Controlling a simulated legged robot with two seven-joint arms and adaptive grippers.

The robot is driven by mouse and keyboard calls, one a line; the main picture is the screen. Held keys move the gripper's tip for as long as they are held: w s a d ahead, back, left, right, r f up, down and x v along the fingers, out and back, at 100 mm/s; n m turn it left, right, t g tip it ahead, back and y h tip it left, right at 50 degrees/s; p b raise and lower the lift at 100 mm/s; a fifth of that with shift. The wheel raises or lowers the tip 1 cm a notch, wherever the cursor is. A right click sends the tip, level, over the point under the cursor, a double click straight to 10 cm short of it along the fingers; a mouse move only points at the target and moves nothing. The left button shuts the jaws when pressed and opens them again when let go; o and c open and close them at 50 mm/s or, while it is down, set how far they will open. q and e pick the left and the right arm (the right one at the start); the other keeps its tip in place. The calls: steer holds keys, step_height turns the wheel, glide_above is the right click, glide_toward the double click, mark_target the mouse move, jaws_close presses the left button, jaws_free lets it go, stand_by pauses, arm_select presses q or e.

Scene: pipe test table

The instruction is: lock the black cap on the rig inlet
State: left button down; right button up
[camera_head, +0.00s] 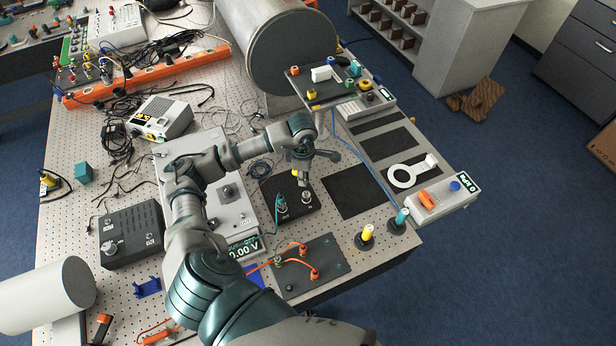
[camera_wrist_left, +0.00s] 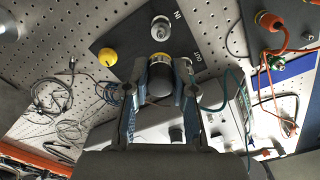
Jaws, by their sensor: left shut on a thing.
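My left gripper (camera_head: 303,160) hangs over the black rig plate (camera_head: 271,189). In the left wrist view its two fingers (camera_wrist_left: 161,72) are shut on the black cap (camera_wrist_left: 160,84), which has a yellowish rim at its far end. The silver inlet fitting (camera_wrist_left: 160,28), beside the IN label, shows just beyond the cap and looks apart from it. The grey outlet fitting (camera_wrist_left: 237,40) is to its right, near the OUT label. A round yellow part (camera_wrist_left: 108,57) is on the plate's left. In the head view I cannot make out the cap clearly. My right gripper is not in view.
A teal hose (camera_head: 279,201) lies by the rig plate. A panel with orange leads (camera_head: 301,273) is in front, and a grey meter unit (camera_head: 237,213) stands to the left. A large grey cylinder (camera_head: 292,50) stands behind. Loose cables (camera_wrist_left: 52,98) lie on the perforated table.

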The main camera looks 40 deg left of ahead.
arm_select(q)
steer(key=shift+w+a+f, duration=0.1)
steer(key=shift+a+f, duration=0.05)
steer(key=shift+a, duration=0.1)
steer(key=shift+b, duration=0.3)
steer(key=shift+d+f+b, duration=0.4)
steer(key=shift+f+b, duration=0.05)
steer(key=shift+d+f+b, duration=0.3)
steer(key=shift+f+b, duration=0.25)
steer(key=shift+f, duration=0.05)
steer(key=shift+f+b, duration=0.6)
steer(key=shift+f, duration=0.1)
steer(key=shift+a+f, duration=0.15)
steer(key=shift+f, duration=0.2)
steer(key=shift+a+f+b, duration=0.3)
steer(key=shift+f+b, duration=0.3)
steer(key=shift+b, duration=0.1)
steer(key=shift+a+r, duration=0.1)
steer(key=shift+r, duration=0.05)
steer(key=shift+d, duration=0.25)
steer(key=shift+d+r, duration=0.1)
steer(key=shift+d, duration=0.3)
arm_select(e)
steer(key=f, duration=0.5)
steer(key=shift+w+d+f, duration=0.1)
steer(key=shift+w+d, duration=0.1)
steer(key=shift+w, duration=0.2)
